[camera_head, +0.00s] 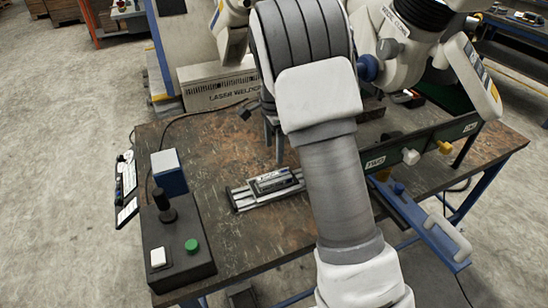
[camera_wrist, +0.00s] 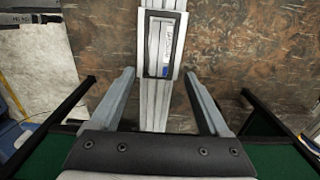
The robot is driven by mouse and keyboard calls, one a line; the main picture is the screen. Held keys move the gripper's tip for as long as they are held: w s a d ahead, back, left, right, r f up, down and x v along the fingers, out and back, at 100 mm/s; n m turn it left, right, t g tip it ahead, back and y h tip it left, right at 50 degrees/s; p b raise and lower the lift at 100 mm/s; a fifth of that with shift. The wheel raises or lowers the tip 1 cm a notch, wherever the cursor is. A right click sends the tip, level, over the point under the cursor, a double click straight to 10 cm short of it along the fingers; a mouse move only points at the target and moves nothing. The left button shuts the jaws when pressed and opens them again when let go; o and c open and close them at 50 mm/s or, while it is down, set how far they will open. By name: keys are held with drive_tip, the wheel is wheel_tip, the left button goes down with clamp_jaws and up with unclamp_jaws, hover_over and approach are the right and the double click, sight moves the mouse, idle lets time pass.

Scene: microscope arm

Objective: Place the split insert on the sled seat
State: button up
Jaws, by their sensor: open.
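A silver rail (camera_head: 242,199) lies on the brown table and carries a sled with a dark rectangular frame (camera_head: 270,184) and a small label. In the wrist view the dark frame (camera_wrist: 178,45) sits around a silver strip with a white-blue label, on the rail (camera_wrist: 154,112). I cannot tell whether this frame is the split insert or the sled's own seat. My gripper (camera_wrist: 158,74) is open, its two grey fingers apart on either side of the rail, with nothing held between them. In the head view my arm hides part of the table.
A control box (camera_head: 182,240) with a joystick and green button stands at the table's left, beside a blue-white box (camera_head: 169,172). A dark green panel marked TWO (camera_head: 420,146) stands at the right. A white microscope arm (camera_head: 405,55) rises behind.

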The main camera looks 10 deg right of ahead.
drive_tip(key=s+r+n+t+y, duration=0.1)
drive_tip(key=s+r+n+t, duration=0.2)
drive_tip(key=s+r+n, duration=0.85)
drive_tip(key=s+r+n+t, duration=0.1)
drive_tip(key=s+r+n, duration=0.1)
drive_tip(key=s, duration=0.7)
drive_tip(key=s+r+n+t+h, duration=0.1)
drive_tip(key=s+r, duration=0.3)
drive_tip(key=s, duration=0.6)
drive_tip(key=shift+r+n+t, duration=0.2)
drive_tip(key=shift+n+t, duration=0.1)
drive_tip(key=shift+n, duration=0.35)
drive_tip(key=shift+r, duration=0.2)
